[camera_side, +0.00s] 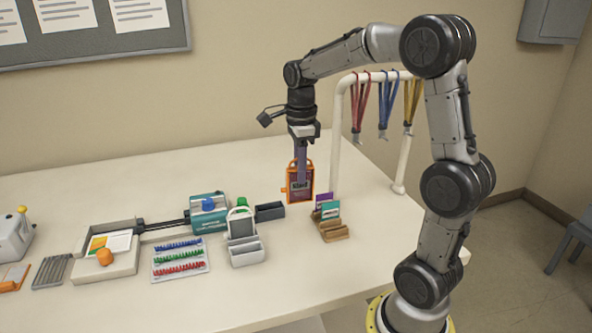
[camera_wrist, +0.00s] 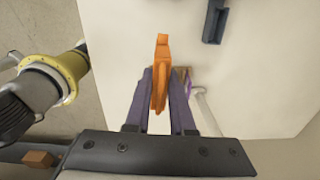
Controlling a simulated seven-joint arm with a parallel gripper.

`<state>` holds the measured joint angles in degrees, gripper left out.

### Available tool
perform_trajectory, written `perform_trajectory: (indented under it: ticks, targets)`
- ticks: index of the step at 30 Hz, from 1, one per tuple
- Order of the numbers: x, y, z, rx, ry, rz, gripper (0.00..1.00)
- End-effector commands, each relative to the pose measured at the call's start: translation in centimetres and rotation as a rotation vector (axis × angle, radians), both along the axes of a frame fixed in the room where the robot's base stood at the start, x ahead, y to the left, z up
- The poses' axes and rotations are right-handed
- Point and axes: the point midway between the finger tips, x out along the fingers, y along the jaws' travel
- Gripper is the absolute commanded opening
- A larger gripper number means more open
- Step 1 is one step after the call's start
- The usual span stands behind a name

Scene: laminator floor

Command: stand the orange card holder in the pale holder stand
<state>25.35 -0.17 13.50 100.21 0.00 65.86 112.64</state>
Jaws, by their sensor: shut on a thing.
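The orange card holder (camera_side: 291,191) is upright in my gripper (camera_side: 301,178), with a dark card in its frame. In the wrist view the two fingers of my gripper (camera_wrist: 161,80) close on both sides of the orange card holder (camera_wrist: 160,52), seen from above. It appears to hang above the table, behind the stands; the exact gap below it is hard to tell. The pale holder stand (camera_side: 248,255) is on the table, to the left and nearer the side camera. A white-framed grey panel (camera_side: 241,224) rises at its back. The wrist view does not show this stand.
A dark slate stand (camera_side: 270,211) is just left of the held holder, also in the wrist view (camera_wrist: 214,24). A wooden stand with cards (camera_side: 335,234) is to the right. A white rack with lanyards (camera_side: 337,130) stands behind.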

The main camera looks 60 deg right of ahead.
Motion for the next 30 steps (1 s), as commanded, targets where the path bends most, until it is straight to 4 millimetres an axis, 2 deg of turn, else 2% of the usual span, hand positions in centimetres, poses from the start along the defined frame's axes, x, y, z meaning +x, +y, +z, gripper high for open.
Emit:
perform_trajectory:
  ticks: [5, 11, 19, 24, 30]
  targets:
    - [1.5, 0.3, -0.1, -0.007, -0.02, -0.071, 0.0]
    - [4.1, 2.4, -0.9, -0.005, -0.028, -0.099, 0.0]
    - [7.8, 7.9, -2.8, 0.001, -0.017, -0.047, 0.0]
    - [8.8, 10.8, -3.8, 0.003, 0.001, 0.025, 0.0]
    - [8.8, 11.9, -4.3, 0.005, 0.009, 0.053, 0.0]
